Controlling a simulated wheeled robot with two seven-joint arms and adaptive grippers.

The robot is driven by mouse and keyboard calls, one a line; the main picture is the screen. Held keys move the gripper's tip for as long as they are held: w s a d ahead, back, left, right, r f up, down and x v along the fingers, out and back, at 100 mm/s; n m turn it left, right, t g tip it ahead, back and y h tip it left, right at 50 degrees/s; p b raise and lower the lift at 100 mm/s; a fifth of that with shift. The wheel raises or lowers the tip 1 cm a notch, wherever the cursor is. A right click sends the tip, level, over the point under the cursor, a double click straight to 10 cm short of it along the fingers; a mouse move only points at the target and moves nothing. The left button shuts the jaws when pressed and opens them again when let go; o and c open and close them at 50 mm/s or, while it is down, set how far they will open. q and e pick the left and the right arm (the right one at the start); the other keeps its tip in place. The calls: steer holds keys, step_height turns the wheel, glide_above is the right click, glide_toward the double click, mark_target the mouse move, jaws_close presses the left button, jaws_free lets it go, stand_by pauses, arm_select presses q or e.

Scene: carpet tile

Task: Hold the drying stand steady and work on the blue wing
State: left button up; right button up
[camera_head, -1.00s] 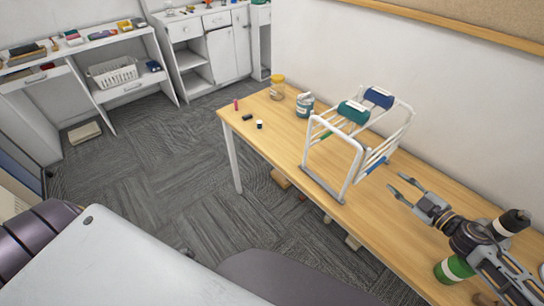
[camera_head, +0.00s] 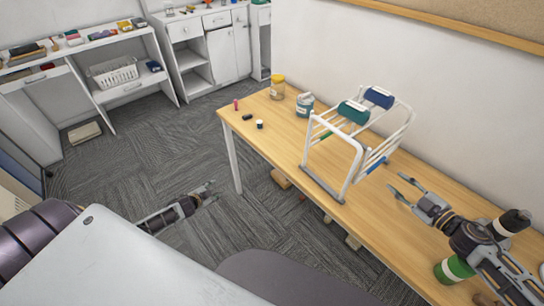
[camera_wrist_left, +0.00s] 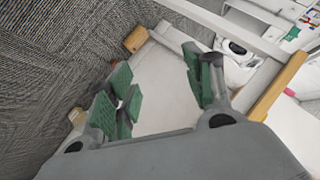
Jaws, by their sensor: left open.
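The white drying stand (camera_head: 358,150) stands upright on the wooden table, its grey foot bar near the front edge. A green cloth (camera_head: 353,111) and a dark blue cloth (camera_head: 378,97) hang over its top. A blue section (camera_head: 376,164) shows low on its right side; I cannot tell whether this marks the blue wing. My right gripper (camera_head: 394,182) is open and empty, just right of the stand and apart from it. My left gripper (camera_head: 210,192) is open over the carpet, left of the table and well away from the stand. Its green-padded fingers (camera_wrist_left: 158,65) are apart and empty in the left wrist view.
The table (camera_head: 285,140) also holds a yellow-lidded jar (camera_head: 278,88), a grey jar (camera_head: 305,104) and small items at its left end. A green bottle (camera_head: 455,270) stands by my right arm. A wall runs behind the table.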

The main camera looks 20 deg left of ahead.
arm_select(q)
steer(key=w+d+r+m+t+h, duration=0.1)
steer(key=w+d+r+t+h, duration=0.1)
steer(key=w+d+r, duration=0.55)
steer(key=s+d+r+n+t+h, duration=0.1)
steer(key=d+r+h, duration=0.9)
steer(key=d+r, duration=1)
steer(key=shift+s+d+r+n+t, duration=0.3)
steer(key=shift+d+r+n, duration=0.1)
steer(key=shift+r, duration=1.5)
steer(key=shift+w, duration=0.15)
steer(key=x, duration=1.3)
steer(key=shift+w+d, duration=0.2)
steer(key=shift+d, duration=0.1)
